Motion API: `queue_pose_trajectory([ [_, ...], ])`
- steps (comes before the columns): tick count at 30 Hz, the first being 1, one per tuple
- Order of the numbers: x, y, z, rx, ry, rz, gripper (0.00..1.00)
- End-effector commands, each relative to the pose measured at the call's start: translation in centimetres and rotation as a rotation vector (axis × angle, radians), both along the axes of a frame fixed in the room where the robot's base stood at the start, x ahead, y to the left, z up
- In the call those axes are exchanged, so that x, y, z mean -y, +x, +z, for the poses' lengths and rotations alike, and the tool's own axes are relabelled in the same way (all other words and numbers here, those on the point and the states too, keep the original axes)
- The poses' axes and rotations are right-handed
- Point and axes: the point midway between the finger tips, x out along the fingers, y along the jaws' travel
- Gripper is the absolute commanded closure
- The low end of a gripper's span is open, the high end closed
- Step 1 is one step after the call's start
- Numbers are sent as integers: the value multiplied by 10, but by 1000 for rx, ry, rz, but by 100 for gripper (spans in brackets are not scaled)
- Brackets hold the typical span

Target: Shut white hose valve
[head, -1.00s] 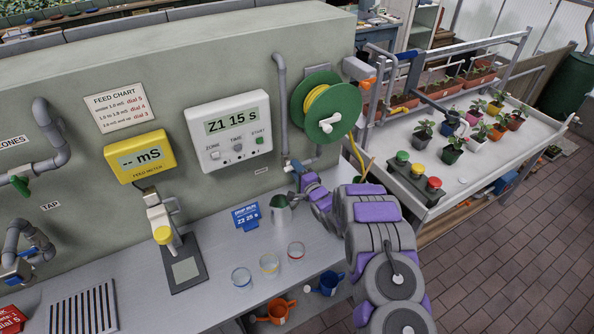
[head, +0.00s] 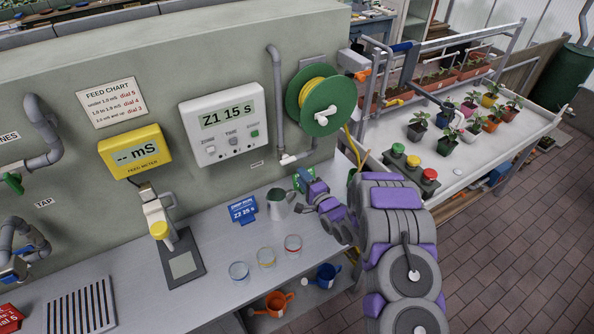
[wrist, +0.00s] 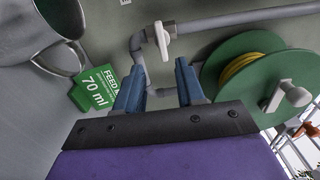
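The white hose valve (head: 289,159) sits low on the wall, at the foot of a grey pipe left of the hose reel. In the wrist view its white handle (wrist: 163,40) stands across the grey pipe, beyond my fingertips. My gripper (wrist: 158,76) is open, its two blue-grey fingers apart with nothing between them. The fingers are apart from the handle. In the head view my gripper (head: 304,180) is below and right of the valve, and its fingers are hard to make out there.
The green hose reel (head: 304,98) with yellow hose is close on the right. A metal jug (head: 278,203) and a green feed card (wrist: 97,88) stand by my gripper. Buttons (head: 413,161) are at right.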

Motion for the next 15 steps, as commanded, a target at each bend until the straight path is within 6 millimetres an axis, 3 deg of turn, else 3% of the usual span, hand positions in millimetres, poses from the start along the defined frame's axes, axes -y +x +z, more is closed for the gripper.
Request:
queue_pose_trajectory([
  [6, 24, -34, 0, -3, -1, -2, 62],
  [15, 45, -67, 0, 1, -1, -1, 62],
])
